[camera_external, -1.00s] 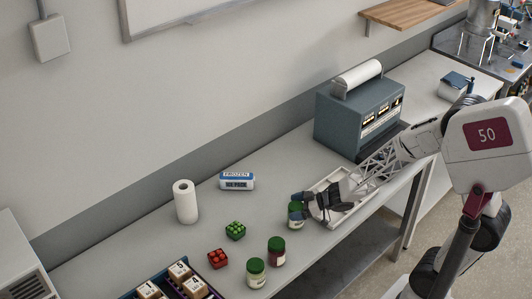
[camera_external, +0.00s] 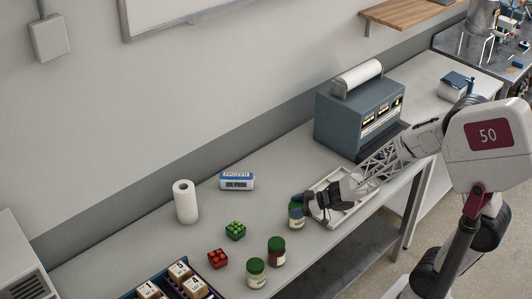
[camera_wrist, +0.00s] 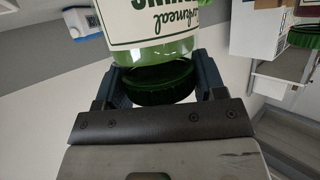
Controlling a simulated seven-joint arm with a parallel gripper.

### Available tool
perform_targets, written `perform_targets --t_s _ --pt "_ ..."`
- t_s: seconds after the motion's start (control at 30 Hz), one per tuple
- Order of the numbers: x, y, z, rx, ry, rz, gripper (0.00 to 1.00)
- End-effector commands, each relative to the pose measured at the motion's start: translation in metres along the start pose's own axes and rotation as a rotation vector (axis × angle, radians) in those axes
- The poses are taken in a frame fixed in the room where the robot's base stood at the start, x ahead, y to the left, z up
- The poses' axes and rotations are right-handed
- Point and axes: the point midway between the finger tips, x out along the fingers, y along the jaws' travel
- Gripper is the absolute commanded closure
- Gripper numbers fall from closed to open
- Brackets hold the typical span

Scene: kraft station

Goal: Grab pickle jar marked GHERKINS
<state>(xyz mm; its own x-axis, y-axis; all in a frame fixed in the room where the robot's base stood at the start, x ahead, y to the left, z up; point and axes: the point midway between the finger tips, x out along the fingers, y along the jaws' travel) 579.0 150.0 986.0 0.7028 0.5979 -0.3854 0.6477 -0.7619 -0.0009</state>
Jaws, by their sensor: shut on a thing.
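A green-lidded jar (camera_external: 296,219) with a pale label stands on the bench at the left end of the white tray. My gripper (camera_external: 299,200) is shut on this jar from above, around its lid. In the wrist view my gripper (camera_wrist: 160,85) has one dark finger on each side of the green lid. The jar's white label (camera_wrist: 150,22) shows there upside down and cut off by the frame, with green lettering that seems to end in "INS".
The white tray (camera_external: 362,201) lies under my wrist. A blue-grey machine (camera_external: 352,125) stands behind it. A paper roll (camera_external: 186,203), an ice pack box (camera_external: 237,181), green (camera_external: 235,231) and red (camera_external: 218,259) small blocks and a crate of numbered blocks (camera_external: 165,281) are to the left.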

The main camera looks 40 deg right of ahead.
Motion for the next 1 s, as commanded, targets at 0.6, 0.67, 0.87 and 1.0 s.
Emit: perform_targets --t_s 0.6,0.67,0.87,1.0 --pt "-0.055 -0.021 -0.017 -0.001 0.005 0.002 0.82" --pt "-0.064 -0.026 -0.015 -0.002 0.006 0.002 0.82" --pt "-0.094 -0.041 -0.005 -0.001 0.006 0.002 0.82" --pt "-0.113 -0.051 0.001 -0.002 0.005 0.001 0.82"
